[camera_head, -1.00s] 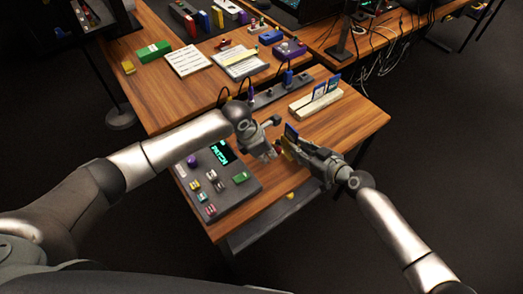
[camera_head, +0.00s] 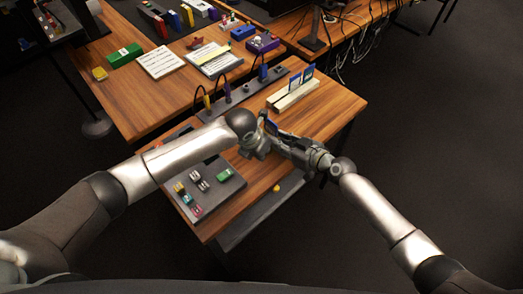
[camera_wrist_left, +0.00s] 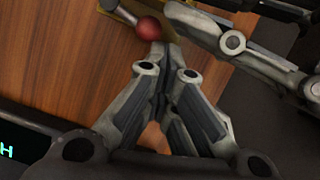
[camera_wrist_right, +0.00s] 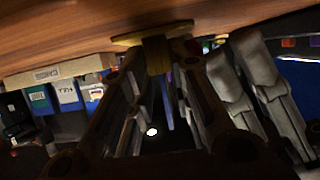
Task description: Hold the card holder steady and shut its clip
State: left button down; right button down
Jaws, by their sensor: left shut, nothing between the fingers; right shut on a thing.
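The card holder is a brass-yellow piece (camera_wrist_right: 157,52) between my right gripper's fingers in the right wrist view. Its yellow edge (camera_wrist_left: 116,9) and a red ball-ended part (camera_wrist_left: 148,28) show at the top of the left wrist view. My right gripper (camera_head: 273,134) is shut on the holder over the small table; a blue card edge (camera_head: 270,126) shows there. My left gripper (camera_wrist_left: 160,48) is shut and empty, its tips just below the red ball; whether they touch it I cannot tell. In the head view the two grippers largely overlap, so the clip's state is hidden.
A pale rack with blue cards (camera_head: 290,98) stands behind the grippers. A dark control panel (camera_head: 215,193) lies at the left, partly under my left arm. A dark strip with cables (camera_head: 238,97) runs along the table's back. Bare wood (camera_head: 335,105) lies at the right.

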pick_arm(q)
jog(key=shift+w+a+r, duration=0.1)
jog(key=shift+w+a, duration=0.3)
jog(key=shift+w, duration=0.25)
jog(key=shift+w+a, duration=0.1)
jog(key=shift+w, duration=0.05)
pick_arm(e)
jog(key=shift+s, duration=0.1)
jog(key=shift+f, duration=0.1)
pick_arm(q)
jog(key=shift+s+a, duration=0.2)
jog(key=shift+s, duration=0.35)
pick_arm(e)
jog(key=shift+s+f, duration=0.1)
pick_arm(q)
jog(key=shift+s+a, duration=0.25)
jog(key=shift+s, duration=0.4)
jog(key=shift+s+a, duration=0.25)
jog(key=shift+s, duration=0.35)
jog(key=v, duration=1)
jog(key=shift+s, duration=0.4)
jog(key=shift+d, duration=0.2)
